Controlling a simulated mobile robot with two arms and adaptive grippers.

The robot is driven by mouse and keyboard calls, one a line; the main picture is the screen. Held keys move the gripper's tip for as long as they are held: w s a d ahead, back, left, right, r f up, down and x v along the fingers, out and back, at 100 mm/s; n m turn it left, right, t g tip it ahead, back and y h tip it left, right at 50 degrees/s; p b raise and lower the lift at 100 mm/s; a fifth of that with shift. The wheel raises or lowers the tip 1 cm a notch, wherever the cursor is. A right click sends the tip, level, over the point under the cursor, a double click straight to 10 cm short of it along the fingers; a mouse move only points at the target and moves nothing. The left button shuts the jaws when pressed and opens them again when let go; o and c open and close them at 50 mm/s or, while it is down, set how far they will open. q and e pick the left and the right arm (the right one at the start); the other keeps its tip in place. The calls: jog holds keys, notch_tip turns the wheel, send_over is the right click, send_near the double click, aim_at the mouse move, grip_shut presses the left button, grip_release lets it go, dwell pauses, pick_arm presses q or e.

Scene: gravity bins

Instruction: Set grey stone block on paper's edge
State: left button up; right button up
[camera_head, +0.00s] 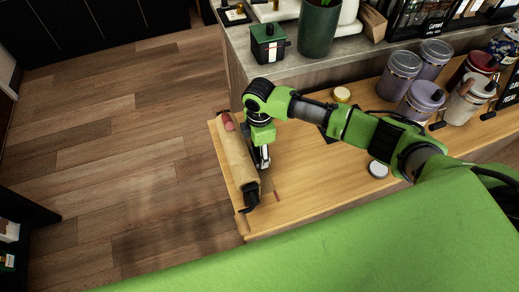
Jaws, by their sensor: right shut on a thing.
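A tan paper roll (239,160) lies along the left end of the wooden counter, with a dark piece at its lower end and a reddish-pink end piece at its upper end. A narrow brownish strip shows beside the lower part of the roll, perhaps the paper's edge. My right gripper (264,163) points down just right of the roll, close beside it. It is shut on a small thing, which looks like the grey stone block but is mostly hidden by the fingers. I cannot tell whether it touches the paper. My left gripper is not in view.
The wooden counter (310,185) is clear right of the gripper, up to a small white-topped round item (378,169). Several lidded canisters stand at the right. A raised grey shelf (270,72) holds a dark green box (268,42) and a green pot (318,28).

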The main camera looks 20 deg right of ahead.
jog(key=shift+f+b, duration=0.3)
jog(key=shift+f, duration=0.2)
dwell(0.4)
jog(key=o, duration=1.9)
notch_tip(320, 180, up, 12)
